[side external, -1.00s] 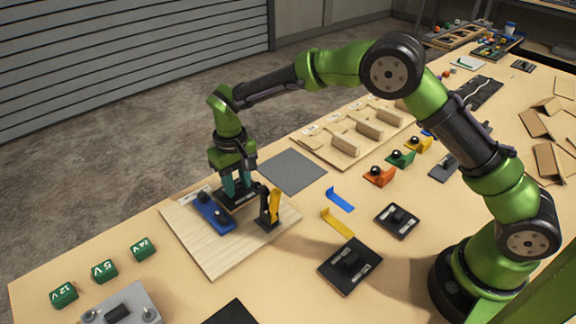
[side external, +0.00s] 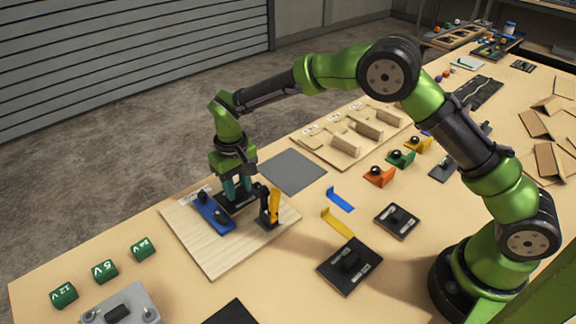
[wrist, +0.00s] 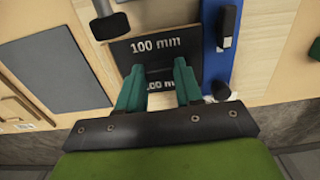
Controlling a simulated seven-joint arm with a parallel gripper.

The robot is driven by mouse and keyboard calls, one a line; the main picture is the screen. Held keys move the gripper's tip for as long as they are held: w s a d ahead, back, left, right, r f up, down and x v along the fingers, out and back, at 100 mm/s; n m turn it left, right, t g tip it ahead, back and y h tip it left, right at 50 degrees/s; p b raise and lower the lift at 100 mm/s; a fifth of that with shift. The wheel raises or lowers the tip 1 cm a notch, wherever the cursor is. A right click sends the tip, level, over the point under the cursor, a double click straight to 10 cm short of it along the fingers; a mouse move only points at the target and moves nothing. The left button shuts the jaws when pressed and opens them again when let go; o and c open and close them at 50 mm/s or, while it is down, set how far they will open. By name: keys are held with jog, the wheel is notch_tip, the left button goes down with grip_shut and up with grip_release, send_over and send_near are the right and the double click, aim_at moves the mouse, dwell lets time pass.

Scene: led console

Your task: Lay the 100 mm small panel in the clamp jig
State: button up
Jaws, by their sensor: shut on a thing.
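The clamp jig is a pale wooden board (side external: 215,258) with a blue fence (side external: 214,213) and a black toggle clamp with a yellow handle (side external: 274,205). My gripper (side external: 237,194) points down between the fence and the clamp, and is shut on the dark 100 mm small panel (side external: 245,203). In the wrist view the panel (wrist: 180,60) lies beside the blue fence (wrist: 217,60), with a "100 mm" marking in front of the fingers (wrist: 160,85) and another partly hidden between them. The panel is at or just above the board; I cannot tell whether it rests fully.
The clamp's dark tip (wrist: 107,22) is close to the panel. A grey mat (side external: 292,171) lies behind the board. Blue (side external: 340,200) and yellow (side external: 337,222) brackets and two black panels (side external: 397,220) (side external: 350,265) lie to the right. Green voltage blocks (side external: 105,270) stand at left.

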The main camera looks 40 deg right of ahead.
jog(key=shift+f, duration=0.45)
dwell(0.3)
jog(key=o, duration=1.1)
jog(key=shift+r, duration=0.1)
notch_tip(320, 180, up, 17)
jog(key=shift+f, duration=0.1)
